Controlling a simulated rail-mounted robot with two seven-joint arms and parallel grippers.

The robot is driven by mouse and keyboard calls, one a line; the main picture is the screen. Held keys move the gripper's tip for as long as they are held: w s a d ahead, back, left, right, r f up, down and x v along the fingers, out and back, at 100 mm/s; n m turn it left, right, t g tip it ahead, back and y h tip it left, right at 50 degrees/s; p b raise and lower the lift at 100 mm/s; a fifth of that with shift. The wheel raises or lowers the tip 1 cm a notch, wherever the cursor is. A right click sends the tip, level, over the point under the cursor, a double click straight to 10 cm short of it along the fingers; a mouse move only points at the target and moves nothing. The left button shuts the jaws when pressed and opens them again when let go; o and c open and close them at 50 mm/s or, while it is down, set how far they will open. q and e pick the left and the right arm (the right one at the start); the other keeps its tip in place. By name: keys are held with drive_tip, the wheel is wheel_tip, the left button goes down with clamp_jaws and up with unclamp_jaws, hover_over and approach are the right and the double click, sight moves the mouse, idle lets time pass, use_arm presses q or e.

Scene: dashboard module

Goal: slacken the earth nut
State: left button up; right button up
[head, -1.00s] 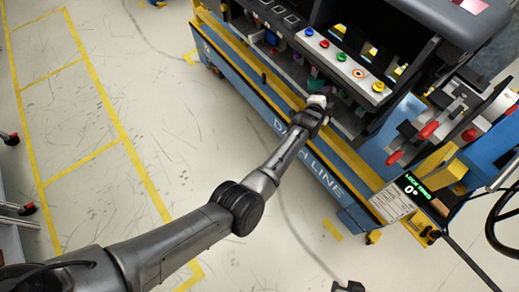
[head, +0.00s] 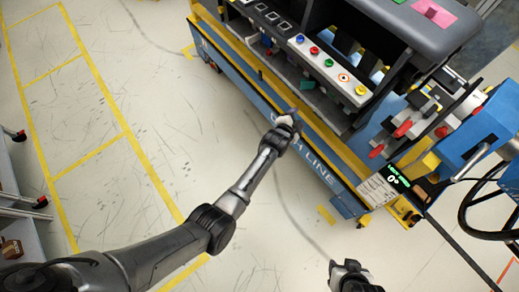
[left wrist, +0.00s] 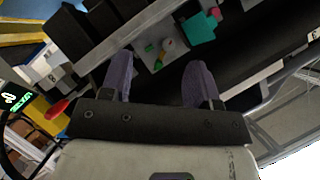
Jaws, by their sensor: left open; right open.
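My left gripper (head: 287,118) is over the front edge of the dashboard module's cart, outside the opening under the coloured buttons. In the left wrist view its two fingers (left wrist: 160,78) are spread with nothing between them. Beyond the fingertips, inside the module, are a small pale knob-like part (left wrist: 168,44), a small green part (left wrist: 149,48), a teal block (left wrist: 203,28) and a pink part (left wrist: 214,14). I cannot tell which of these, if any, is the earth nut. My right gripper (head: 350,274) is open at the bottom edge of the head view, away from the module.
The cart has a yellow rail (head: 325,136) and a row of coloured buttons (head: 330,63) above the opening. A lock display (head: 395,178) reads 0°, with red-handled clamps (head: 403,128) beside it.

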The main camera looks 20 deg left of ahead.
use_arm(q)
drive_tip(key=s+a+f+n+g+y+b, duration=0.1)
drive_tip(key=s+a+f+n+g+b, duration=0.2)
drive_tip(key=s+a, duration=0.6)
drive_tip(key=shift+s+f+n+g+y, duration=0.4)
drive_tip(key=shift+s+f+n+g, duration=0.6)
drive_tip(key=shift+s+f+n, duration=1.05)
drive_tip(key=shift+s+a+f, duration=0.1)
drive_tip(key=shift+s, duration=0.05)
